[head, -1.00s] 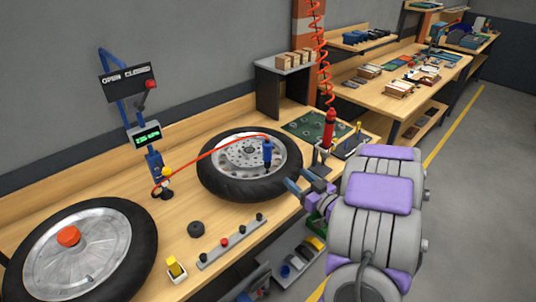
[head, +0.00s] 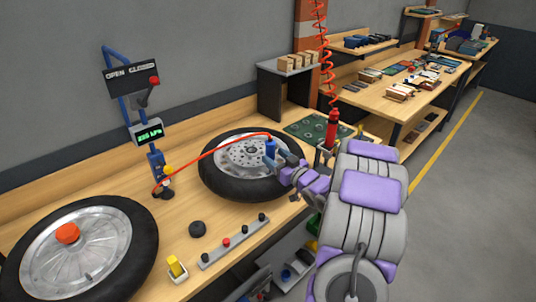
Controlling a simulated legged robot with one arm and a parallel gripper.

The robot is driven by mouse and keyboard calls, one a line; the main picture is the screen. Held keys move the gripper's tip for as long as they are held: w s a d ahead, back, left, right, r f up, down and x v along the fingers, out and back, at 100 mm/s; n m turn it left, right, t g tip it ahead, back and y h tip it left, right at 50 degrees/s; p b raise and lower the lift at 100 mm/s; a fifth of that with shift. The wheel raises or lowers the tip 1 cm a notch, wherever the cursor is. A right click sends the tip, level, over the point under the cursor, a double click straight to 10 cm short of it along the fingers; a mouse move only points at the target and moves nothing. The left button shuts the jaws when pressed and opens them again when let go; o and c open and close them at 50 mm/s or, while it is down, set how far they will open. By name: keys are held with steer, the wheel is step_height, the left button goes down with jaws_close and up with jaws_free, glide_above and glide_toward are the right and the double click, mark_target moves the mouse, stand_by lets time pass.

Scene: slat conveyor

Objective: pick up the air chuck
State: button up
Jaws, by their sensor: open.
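The air chuck (head: 270,147) is a small blue cylinder standing upright at the right part of the far wheel (head: 213,182), at the end of an orange-red hose (head: 215,148). My gripper (head: 284,164) is open and just right of the air chuck, its fingers pointing left toward it. The fingertips overlap the tyre in the picture. Whether a finger touches the chuck I cannot tell. The chuck's lower end is partly hidden by the gripper.
A gauge post (head: 156,160) with a display and an OPEN/CLOSED lever stands left of the wheel. A red tool (head: 332,128) hangs on a coiled hose beyond my arm.

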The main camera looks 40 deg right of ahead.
mark_target(273, 154)
steer(key=w, duration=0.1)
steer(key=w+d, duration=0.1)
steer(key=w+b, duration=0.1)
steer(key=shift+w+d+f, duration=0.15)
steer(key=shift+w+f, duration=0.15)
steer(key=shift+w, duration=0.1)
steer(key=shift+w+d, duration=0.2)
steer(key=shift+w, duration=0.05)
steer(key=shift+w+a+r, duration=0.1)
steer(key=shift+a+r, duration=0.05)
steer(key=shift+a, duration=0.55)
steer(key=shift+c, duration=1.4)
steer(key=shift+d, duration=0.35)
steer(key=c, duration=0.4)
steer(key=shift+a, duration=0.1)
jaws_close()
